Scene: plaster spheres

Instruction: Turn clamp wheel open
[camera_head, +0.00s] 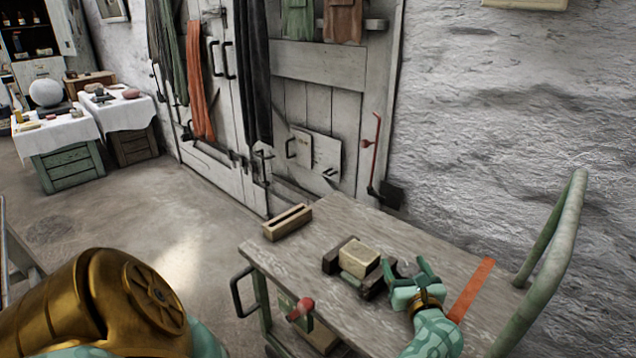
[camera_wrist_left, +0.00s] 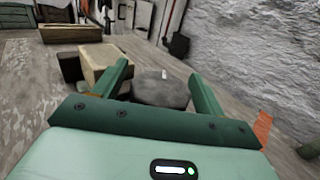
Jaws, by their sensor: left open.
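A small clamp with dark brown jaws (camera_head: 338,254) stands on the wooden cart top, with a pale block (camera_head: 360,257) between its jaws. The block also shows in the left wrist view (camera_wrist_left: 103,62). A grey rounded piece (camera_wrist_left: 160,90), which looks like the clamp wheel, lies between my left gripper's fingers in the wrist view. My left gripper (camera_head: 409,268) is open just right of the clamp, with one green finger on each side of the grey piece. Whether the fingers touch it I cannot tell. My right gripper is not in view.
The cart top (camera_head: 305,250) also bears a slotted wooden block (camera_head: 287,222) and an orange strip (camera_head: 471,290). A green tube handle (camera_head: 562,255) rises at the cart's right end. A rough wall and doors stand behind. The floor left of the cart is clear.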

